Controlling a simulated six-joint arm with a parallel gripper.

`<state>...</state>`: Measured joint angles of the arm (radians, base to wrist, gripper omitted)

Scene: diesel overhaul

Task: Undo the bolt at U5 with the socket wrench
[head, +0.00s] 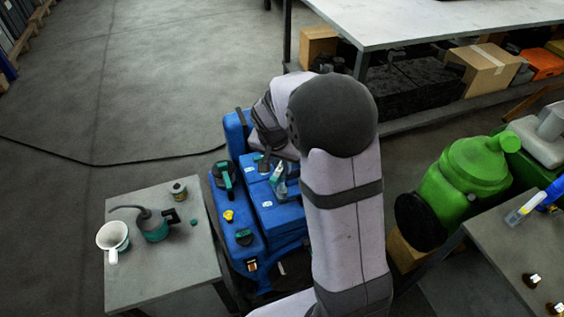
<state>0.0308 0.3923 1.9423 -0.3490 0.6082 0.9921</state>
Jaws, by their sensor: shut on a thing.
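The blue engine (264,212) stands on the floor in the middle of the head view, with U5 somewhere on it. I cannot pick out the U5 position or its bolt. My arm reaches down over the engine's right and far side and covers much of it. My wrist is bent over the far part of the engine. The jaws of my gripper are hidden behind my arm, and I cannot make out the socket wrench. A small teal and pale part (279,178) shows on the engine top beside my arm.
A grey table (150,280) at the left holds a white mug (113,238), a green oil can (153,228) and a small tin (179,191). A green machine (465,180) and another table (500,240) stand at the right. A workbench (420,20) is behind.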

